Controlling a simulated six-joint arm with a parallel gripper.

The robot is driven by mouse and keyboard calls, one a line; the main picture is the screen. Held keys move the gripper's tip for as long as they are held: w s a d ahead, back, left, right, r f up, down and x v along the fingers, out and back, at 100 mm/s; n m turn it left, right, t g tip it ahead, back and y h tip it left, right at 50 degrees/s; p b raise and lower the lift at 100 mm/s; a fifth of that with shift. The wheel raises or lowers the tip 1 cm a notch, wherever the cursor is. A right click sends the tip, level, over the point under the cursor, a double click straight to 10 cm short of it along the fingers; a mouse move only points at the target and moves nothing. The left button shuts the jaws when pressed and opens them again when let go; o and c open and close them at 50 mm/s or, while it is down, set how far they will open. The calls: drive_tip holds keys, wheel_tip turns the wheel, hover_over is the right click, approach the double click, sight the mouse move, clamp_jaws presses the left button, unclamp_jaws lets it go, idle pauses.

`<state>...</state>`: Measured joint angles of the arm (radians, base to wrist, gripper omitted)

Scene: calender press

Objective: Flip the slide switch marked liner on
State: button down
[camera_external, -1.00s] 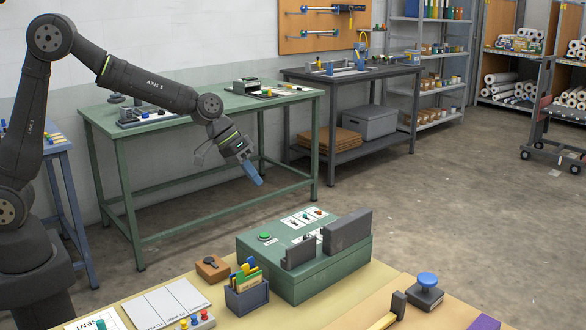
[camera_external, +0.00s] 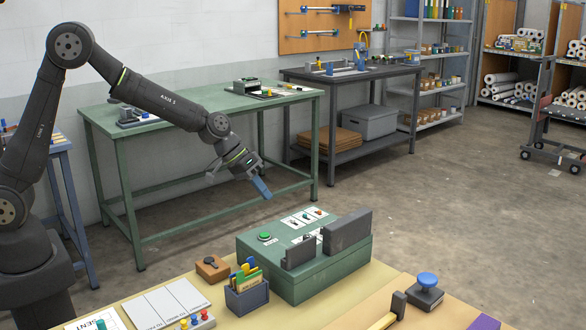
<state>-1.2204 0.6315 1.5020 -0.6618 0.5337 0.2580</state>
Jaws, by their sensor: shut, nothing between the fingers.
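A green control box (camera_external: 333,275) stands on the near table. On its top are a green round button (camera_external: 264,237) and a white label strip (camera_external: 304,217) with several small switches. Their markings are too small to read, so I cannot tell which one is marked liner or how it is set. Dark upright plates partly hide the top of the box. My gripper (camera_external: 262,188), with blue fingers, is shut and empty. It points down in the air behind and above the box, apart from it.
On the near table are a pen holder (camera_external: 247,296) left of the box, a small brown block with a black knob (camera_external: 212,268), and a blue-knobbed device (camera_external: 426,290) at right. A green workbench (camera_external: 160,127) stands behind. The air between gripper and box is clear.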

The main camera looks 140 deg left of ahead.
sight(294, 219)
drive_tip(key=x, duration=0.4)
drive_tip(key=shift+w+a+f, duration=0.1)
drive_tip(key=shift+w+f, duration=0.15)
drive_tip(key=shift+w, duration=0.05)
drive_tip(key=shift+w+r, duration=0.15)
drive_tip(key=shift+w, duration=1.6)
drive_tip(key=shift+w, duration=0.95)
